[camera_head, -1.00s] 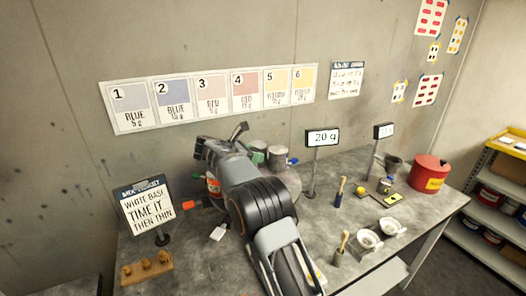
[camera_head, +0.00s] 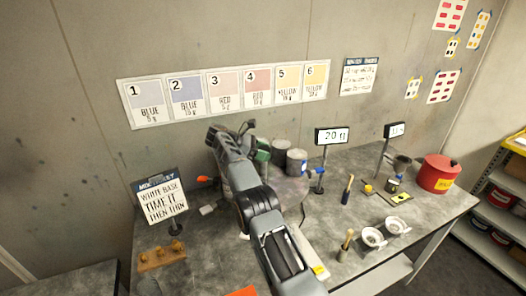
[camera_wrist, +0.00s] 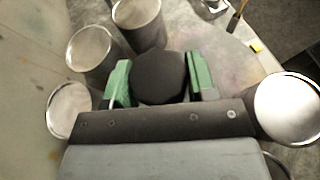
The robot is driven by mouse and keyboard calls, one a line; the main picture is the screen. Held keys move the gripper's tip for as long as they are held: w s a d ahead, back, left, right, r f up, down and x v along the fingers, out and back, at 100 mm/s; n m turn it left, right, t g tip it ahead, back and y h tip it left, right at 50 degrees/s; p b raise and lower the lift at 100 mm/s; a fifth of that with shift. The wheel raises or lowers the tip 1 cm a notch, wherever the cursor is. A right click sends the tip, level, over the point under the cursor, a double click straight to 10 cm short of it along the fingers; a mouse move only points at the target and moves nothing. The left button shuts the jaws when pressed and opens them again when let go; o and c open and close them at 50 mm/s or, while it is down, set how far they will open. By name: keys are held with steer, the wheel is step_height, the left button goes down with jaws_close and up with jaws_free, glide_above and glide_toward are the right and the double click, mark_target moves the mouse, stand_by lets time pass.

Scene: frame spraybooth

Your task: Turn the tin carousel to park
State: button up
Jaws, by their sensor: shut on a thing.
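The tin carousel (camera_head: 290,188) is a round grey turntable on the bench, partly hidden behind my arm in the head view. Grey metal tins (camera_head: 297,161) stand on it at the back. In the wrist view several tins (camera_wrist: 92,50) ring a dark round knob (camera_wrist: 160,76) at its middle. My gripper (camera_wrist: 160,80) has its green fingers on both sides of the knob, shut on it. In the head view the gripper (camera_head: 260,150) is over the carousel, its grip hidden. An orange tip (camera_head: 203,179) sticks out left of it. I cannot read any park mark.
A sign (camera_head: 160,203) and a wooden block (camera_head: 162,258) stand at left. Shelves (camera_head: 498,200) are beyond the bench.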

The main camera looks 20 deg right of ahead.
steer(key=shift+d+r, duration=0.1)
stand_by(0.3)
steer(key=o, duration=1.1)
steer(key=shift+d, duration=0.1)
steer(key=shift+o, duration=0.9)
steer(key=shift+n+t+b, duration=0.3)
steer(key=shift+b, duration=0.15)
